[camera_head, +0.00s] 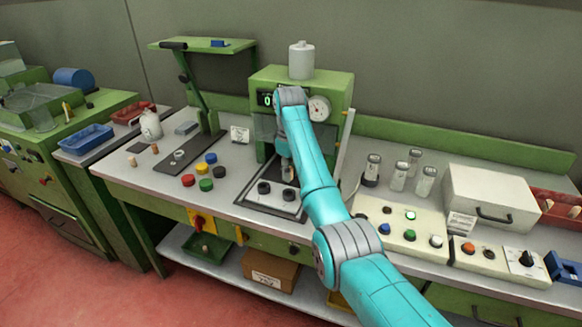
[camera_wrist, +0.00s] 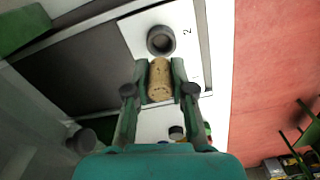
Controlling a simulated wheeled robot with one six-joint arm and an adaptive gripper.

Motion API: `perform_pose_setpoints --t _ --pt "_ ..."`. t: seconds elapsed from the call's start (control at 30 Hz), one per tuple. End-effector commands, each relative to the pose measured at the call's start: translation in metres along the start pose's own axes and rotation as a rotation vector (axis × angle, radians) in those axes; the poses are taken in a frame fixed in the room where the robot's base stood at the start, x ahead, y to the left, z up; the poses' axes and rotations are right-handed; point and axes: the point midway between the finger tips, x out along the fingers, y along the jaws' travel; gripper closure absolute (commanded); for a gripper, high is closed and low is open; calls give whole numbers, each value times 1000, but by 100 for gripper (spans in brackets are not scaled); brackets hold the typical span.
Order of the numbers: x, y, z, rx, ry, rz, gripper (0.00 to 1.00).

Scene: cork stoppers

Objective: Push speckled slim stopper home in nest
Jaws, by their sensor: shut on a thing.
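The speckled stopper (camera_wrist: 160,80), a tan cork with dark flecks, is between the fingers of my gripper (camera_wrist: 160,78) in the wrist view. The fingers press on both its sides. A dark round nest (camera_wrist: 161,40) with an open hollow stands just beyond the stopper's far end, on a white plate marked 2. The stopper appears apart from this nest; its height above the plate is hard to judge. In the head view my gripper (camera_head: 288,171) is low in front of the green press, over the plate with two dark nests (camera_head: 263,187); the stopper is mostly hidden there.
The green press (camera_head: 335,88) with a dial gauge stands close behind my gripper. Coloured caps (camera_head: 206,184) lie to the left, with two small corks (camera_head: 155,149) farther left. Glass vials (camera_head: 399,175) and a button panel (camera_head: 400,225) are on the right.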

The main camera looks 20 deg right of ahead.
Motion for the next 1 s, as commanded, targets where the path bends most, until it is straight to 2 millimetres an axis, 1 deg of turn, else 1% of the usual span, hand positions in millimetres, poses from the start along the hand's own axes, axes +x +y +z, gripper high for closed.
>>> perform_pose_setpoints --t 0.2,0.53,0.7,1.0 --pt "18 0 0 0 -1 -1 86" --pt "39 0 0 0 -1 -1 86" --pt "44 0 0 0 0 0 86" --pt "45 0 0 0 0 0 86"
